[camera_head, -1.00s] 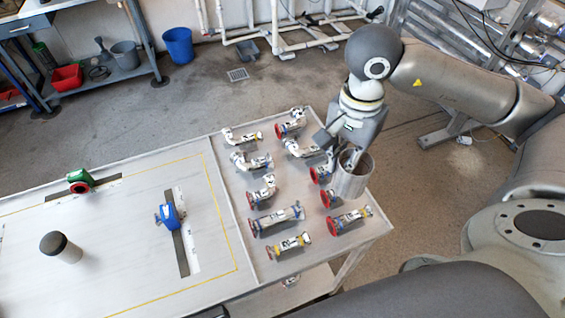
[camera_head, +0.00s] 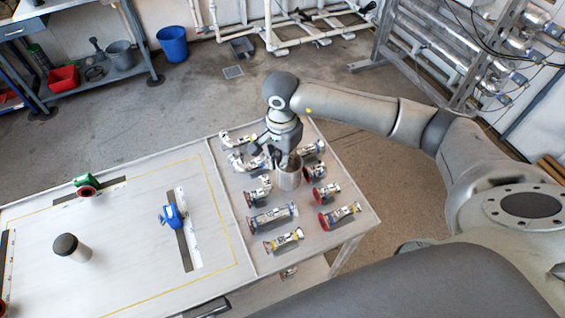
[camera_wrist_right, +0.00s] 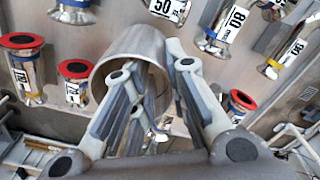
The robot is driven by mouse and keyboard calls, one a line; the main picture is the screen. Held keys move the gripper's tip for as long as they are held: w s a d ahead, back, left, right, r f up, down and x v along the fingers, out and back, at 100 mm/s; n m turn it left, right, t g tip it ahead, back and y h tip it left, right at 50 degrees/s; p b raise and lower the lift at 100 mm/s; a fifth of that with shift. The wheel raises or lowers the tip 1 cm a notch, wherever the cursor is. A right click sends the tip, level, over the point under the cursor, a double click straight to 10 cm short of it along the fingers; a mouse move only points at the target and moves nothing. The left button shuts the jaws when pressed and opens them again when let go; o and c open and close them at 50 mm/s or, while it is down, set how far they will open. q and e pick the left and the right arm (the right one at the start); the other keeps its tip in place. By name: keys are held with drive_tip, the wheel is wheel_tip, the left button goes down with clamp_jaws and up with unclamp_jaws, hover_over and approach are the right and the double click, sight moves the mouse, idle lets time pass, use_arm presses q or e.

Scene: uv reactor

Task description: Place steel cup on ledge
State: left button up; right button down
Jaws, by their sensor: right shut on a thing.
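The steel cup (camera_head: 289,172) is an open grey metal cylinder over the right part of the table, among the pipe fittings. My right gripper (camera_head: 283,158) is shut on its wall at the rim. In the right wrist view the cup (camera_wrist_right: 138,45) shows its open mouth, with one finger of the gripper (camera_wrist_right: 158,82) inside and the other outside. Whether the cup touches the table is hard to tell. The ledge cannot be told for sure in these frames. My left gripper is not in view.
Several labelled pipe fittings (camera_head: 272,217) with red or yellow ends lie close around the cup on the table (camera_head: 222,222). On the left half are a blue valve (camera_head: 172,215), a green valve (camera_head: 86,184) and a dark-topped cylinder (camera_head: 68,247). Floor surrounds the table.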

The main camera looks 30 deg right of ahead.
sight(289, 171)
wheel_tip(289, 171, down, 2)
drive_tip(key=shift+s+p, duration=0.1)
drive_tip(key=shift+p, duration=0.35)
drive_tip(key=shift+f, duration=0.25)
drive_tip(key=shift+f+b, duration=0.2)
drive_tip(key=shift+b, duration=0.1)
drive_tip(key=c, duration=1.4)
unclamp_jaws()
drive_tip(key=shift+r, duration=0.1)
drive_tip(key=shift+c, duration=0.2)
